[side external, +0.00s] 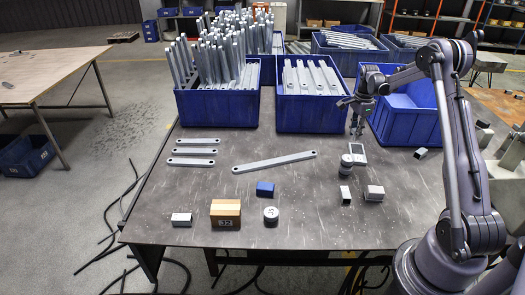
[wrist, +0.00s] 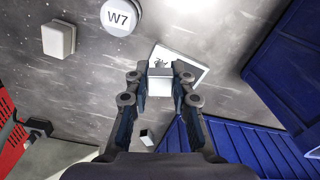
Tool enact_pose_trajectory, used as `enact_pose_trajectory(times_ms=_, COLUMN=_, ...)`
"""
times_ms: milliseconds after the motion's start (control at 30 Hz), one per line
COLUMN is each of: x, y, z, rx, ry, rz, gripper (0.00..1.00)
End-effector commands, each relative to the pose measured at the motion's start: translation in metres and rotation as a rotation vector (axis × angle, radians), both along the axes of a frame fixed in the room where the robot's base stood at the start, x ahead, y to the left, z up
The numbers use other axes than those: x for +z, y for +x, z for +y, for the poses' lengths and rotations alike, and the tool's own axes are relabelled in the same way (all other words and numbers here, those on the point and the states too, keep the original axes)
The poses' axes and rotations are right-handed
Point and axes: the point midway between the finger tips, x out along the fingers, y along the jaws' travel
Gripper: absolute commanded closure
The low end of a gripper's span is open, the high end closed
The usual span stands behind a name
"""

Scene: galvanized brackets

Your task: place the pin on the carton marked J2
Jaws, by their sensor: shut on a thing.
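My gripper (side external: 357,128) hangs above the table at the right, in front of the blue bins. In the wrist view, my gripper (wrist: 162,76) has its fingertips closed on a small pale grey piece, which I take for the pin (wrist: 160,72); its lower end is hard to make out. The carton is not in the wrist view.
A round can marked W7 (wrist: 121,16) and a pale block (wrist: 58,39) lie near the plate. A blue block (side external: 265,189), a round can (side external: 271,215) and a white block (side external: 181,219) are near the carton. A long bracket (side external: 274,162) lies mid-table.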

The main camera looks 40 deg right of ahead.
Motion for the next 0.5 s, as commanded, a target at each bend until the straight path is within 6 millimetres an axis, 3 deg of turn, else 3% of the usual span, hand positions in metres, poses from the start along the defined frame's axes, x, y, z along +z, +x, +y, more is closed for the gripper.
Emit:
enact_pose_trajectory(times_ms=33, x=0.004, y=0.014, z=0.021, rx=0.065, ry=0.001, rz=0.0, gripper=1.0)
enact_pose_trajectory(times_ms=200, x=0.014, y=0.052, z=0.091, rx=0.295, ry=0.001, rz=0.0, gripper=1.0)
enact_pose_trajectory(times_ms=500, x=0.032, y=0.09, z=0.225, rx=0.711, ry=0.001, rz=-0.002, gripper=1.0)
